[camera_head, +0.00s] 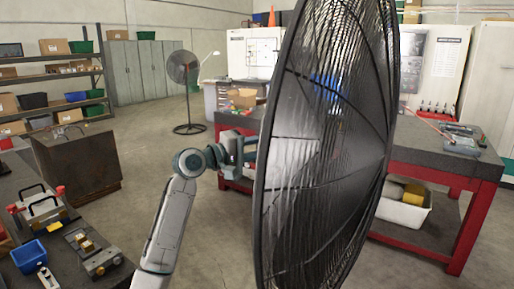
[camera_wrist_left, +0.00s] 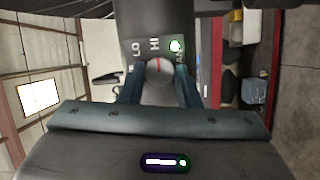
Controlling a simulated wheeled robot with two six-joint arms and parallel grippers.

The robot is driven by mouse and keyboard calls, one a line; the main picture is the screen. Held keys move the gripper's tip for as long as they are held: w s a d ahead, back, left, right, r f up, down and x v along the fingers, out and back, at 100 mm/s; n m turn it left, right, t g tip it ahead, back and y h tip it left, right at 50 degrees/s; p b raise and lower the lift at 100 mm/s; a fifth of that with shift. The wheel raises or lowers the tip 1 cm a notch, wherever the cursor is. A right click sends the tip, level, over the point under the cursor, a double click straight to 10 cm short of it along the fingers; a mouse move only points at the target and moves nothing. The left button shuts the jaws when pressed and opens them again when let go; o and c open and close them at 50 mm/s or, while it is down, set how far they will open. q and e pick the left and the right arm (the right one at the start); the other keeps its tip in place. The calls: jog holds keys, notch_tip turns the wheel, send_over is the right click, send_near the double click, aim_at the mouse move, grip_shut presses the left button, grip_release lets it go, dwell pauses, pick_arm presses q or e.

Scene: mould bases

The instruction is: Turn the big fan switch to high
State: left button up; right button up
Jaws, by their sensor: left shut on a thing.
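The big fan (camera_head: 325,150) fills the middle right of the head view, seen nearly side-on with its black wire cage. My left arm reaches behind its left side, and my left gripper (camera_head: 242,148) is at the rear of the fan. In the left wrist view, the round grey switch knob (camera_wrist_left: 160,72) sits between the fingers of my left gripper (camera_wrist_left: 160,90), which is shut on it. The knob's red line points up toward the HI mark. A green light shows beside HI. My right gripper is not in view.
A red-framed workbench (camera_head: 430,160) stands behind the big fan at right. A smaller standing fan (camera_head: 183,68) is at the back. A dark bench (camera_head: 85,250) with tools and a blue bin is at lower left. Open floor lies around my left arm.

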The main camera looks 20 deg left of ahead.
pick_arm(q)
jog(key=o, duration=1)
jog(key=shift+c, duration=0.2)
jog(key=shift+s+a+f+b, duration=0.1)
jog(key=shift+s+a+b, duration=0.2)
jog(key=shift+s, duration=0.05)
jog(key=b+v, duration=0.4)
jog(key=v, duration=0.6)
